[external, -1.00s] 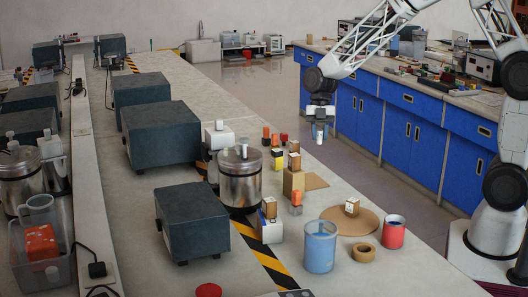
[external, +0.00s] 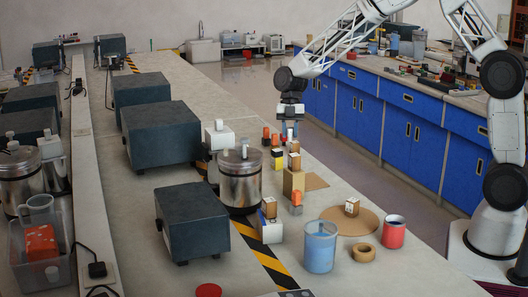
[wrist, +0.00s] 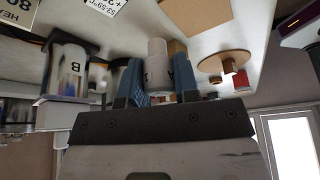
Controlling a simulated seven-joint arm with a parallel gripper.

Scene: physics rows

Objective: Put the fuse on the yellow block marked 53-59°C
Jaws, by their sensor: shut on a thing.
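My gripper (external: 289,132) is at the right side of the bench, just above a cluster of small blocks. In the wrist view its blue fingers are shut on a pale, cylindrical fuse (wrist: 157,68).
A steel canister (external: 240,185) and dark boxes (external: 192,220) stand left. A blue beaker (external: 320,248), red can (external: 393,232) and tape roll (external: 364,253) stand in front.

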